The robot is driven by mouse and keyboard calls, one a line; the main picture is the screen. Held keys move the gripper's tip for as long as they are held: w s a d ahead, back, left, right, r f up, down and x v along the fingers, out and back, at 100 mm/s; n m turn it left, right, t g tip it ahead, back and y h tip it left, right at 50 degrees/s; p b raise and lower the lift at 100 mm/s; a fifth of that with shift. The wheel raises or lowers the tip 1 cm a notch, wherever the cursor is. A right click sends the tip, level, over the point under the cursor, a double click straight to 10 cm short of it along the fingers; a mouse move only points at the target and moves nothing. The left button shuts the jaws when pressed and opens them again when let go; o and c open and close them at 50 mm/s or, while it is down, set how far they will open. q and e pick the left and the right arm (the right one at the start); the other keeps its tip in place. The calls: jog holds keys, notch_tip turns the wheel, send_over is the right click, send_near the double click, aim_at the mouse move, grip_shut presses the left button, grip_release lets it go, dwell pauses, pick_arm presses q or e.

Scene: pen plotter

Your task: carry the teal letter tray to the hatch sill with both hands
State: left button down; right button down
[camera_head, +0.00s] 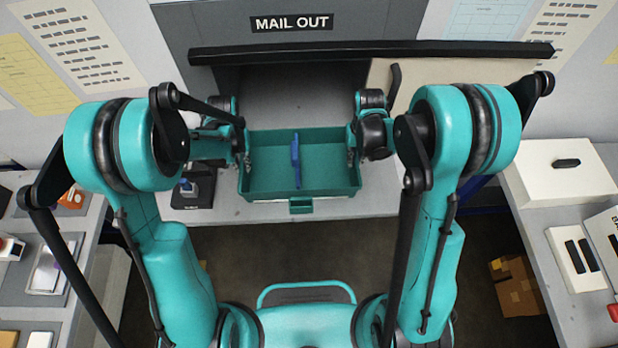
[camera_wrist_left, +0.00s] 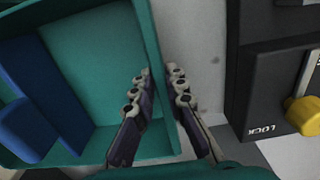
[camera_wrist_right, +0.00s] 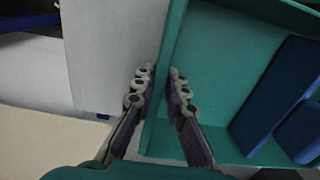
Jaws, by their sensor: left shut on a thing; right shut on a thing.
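The teal letter tray (camera_head: 270,190) is in front of the hatch opening, over the front part of the grey counter. It looks about level; whether it touches the counter is hard to tell. A blue piece (camera_head: 296,160) stands across its inside. My left gripper (camera_head: 243,158) is shut on the tray's left wall; the left wrist view shows the wall between its fingers (camera_wrist_left: 156,80). My right gripper (camera_head: 353,152) is shut on the right wall, also between its fingers in the right wrist view (camera_wrist_right: 160,78). The grey hatch sill (camera_head: 298,112) lies behind the tray, under the MAIL OUT sign (camera_head: 291,23).
A black device (camera_head: 192,190) with a yellow knob (camera_wrist_left: 303,114) marked LOCK sits close to the tray's left. A beige panel (camera_head: 440,75) and dark handle (camera_head: 394,85) border the hatch on the right. Side counters hold a white box (camera_head: 562,175) and other items.

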pick_arm(q)
jog(key=shift+f+b, duration=0.3)
jog(key=shift+f, duration=0.2)
pick_arm(e)
jog(key=shift+f, duration=0.5)
pick_arm(q)
jog(key=c, duration=1.6)
grip_release()
jog(key=shift+r, duration=0.2)
pick_arm(e)
jog(key=c, duration=1.6)
grip_release()
jog(key=shift+r, duration=0.2)
pick_arm(q)
jog(key=shift+o, duration=0.2)
pick_arm(e)
jog(key=shift+o, duration=0.2)
pick_arm(q)
jog(key=shift+r, duration=0.15)
pick_arm(e)
jog(key=shift+r, duration=0.1)
pick_arm(q)
notch_tip(320, 180, up, 12)
pick_arm(e)
notch_tip(320, 180, up, 12)
pick_arm(q)
jog(key=shift+s, duration=0.1)
pick_arm(e)
jog(key=shift+s, duration=0.1)
